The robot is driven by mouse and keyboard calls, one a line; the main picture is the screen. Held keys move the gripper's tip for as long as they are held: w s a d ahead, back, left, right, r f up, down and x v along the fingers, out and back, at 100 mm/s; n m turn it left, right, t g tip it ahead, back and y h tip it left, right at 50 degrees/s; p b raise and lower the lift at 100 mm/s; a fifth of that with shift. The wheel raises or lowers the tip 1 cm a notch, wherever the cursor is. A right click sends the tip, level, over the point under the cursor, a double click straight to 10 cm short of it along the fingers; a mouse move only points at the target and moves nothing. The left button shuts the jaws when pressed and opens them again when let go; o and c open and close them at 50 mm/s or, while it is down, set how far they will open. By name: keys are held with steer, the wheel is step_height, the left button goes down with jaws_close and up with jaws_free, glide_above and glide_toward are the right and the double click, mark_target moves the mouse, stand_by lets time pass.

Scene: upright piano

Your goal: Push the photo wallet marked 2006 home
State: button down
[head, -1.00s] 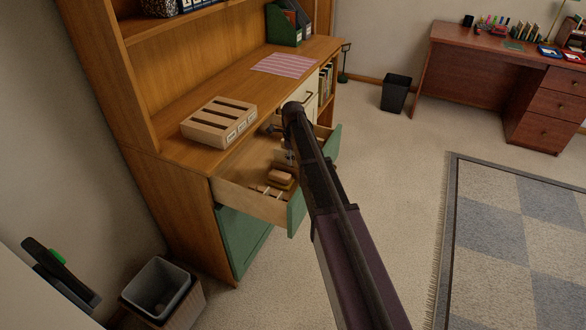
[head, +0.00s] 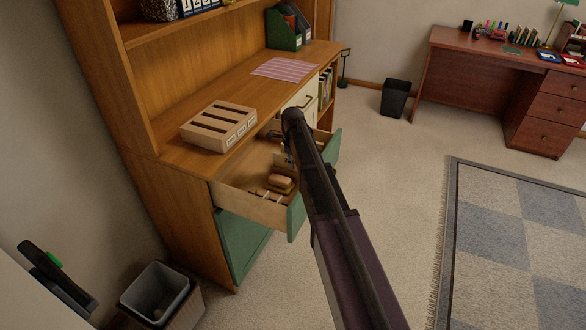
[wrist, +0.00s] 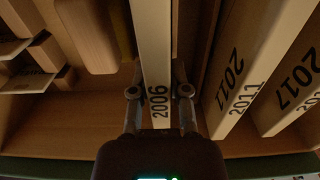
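The photo wallet marked 2006 (wrist: 155,60) is a pale, slim upright piece with its number on the edge facing me. In the wrist view it stands in the open drawer (head: 250,205), between a wooden block and the wallets marked 2011 (wrist: 240,70) and 2017 (wrist: 296,88). My gripper (wrist: 160,82) has one finger on each side of the 2006 wallet and looks closed on it; a thin dark gap or shadow shows at the right finger. In the head view my arm hides most of the gripper and the wallets.
A wooden block (head: 281,183) and small dividers (head: 268,194) lie in the drawer's near end. A slotted wooden rack (head: 217,128) stands on the cabinet top (head: 185,152) above. The green drawer front (head: 297,216) sticks out over clear carpet. A bin (head: 157,290) stands at the lower left.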

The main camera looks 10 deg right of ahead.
steer(key=shift+r, duration=0.1)
stand_by(0.4)
step_height(320, 180, up, 18)
steer(key=p, duration=1.8)
steer(key=shift+s, duration=0.1)
stand_by(0.3)
